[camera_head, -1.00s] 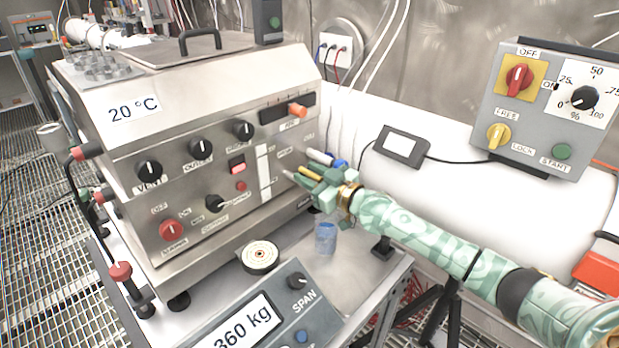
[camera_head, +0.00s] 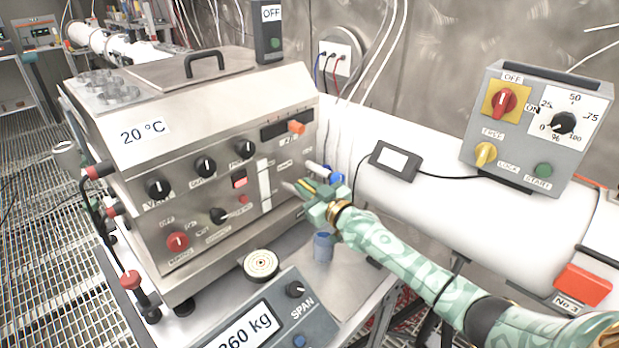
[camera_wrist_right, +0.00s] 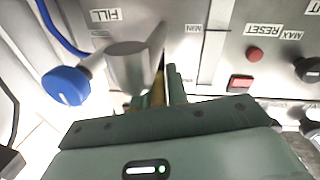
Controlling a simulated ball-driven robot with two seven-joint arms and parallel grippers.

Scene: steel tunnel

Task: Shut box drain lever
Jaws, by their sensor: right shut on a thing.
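The steel box (camera_head: 215,160) with the 20 °C label fills the middle left of the head view. My right gripper (camera_head: 308,190) reaches its front panel from the right, by the lower right corner. Its fingers are shut on a narrow yellow-brown piece, seemingly the drain lever (camera_wrist_right: 158,92); the fingers hide most of it, and its angle is unclear. In the right wrist view the gripper (camera_wrist_right: 160,98) points at the panel, just below a grey cylinder (camera_wrist_right: 135,68). A blue knob (camera_wrist_right: 65,85) sits to the left, under a FILL label. My left gripper is out of view.
A scale with a display (camera_head: 250,330) and a round target-marked disc (camera_head: 261,263) lie before the box. A small blue cup (camera_head: 323,245) stands below my right gripper. A switch panel (camera_head: 535,130) and a white tank (camera_head: 430,215) are at the right.

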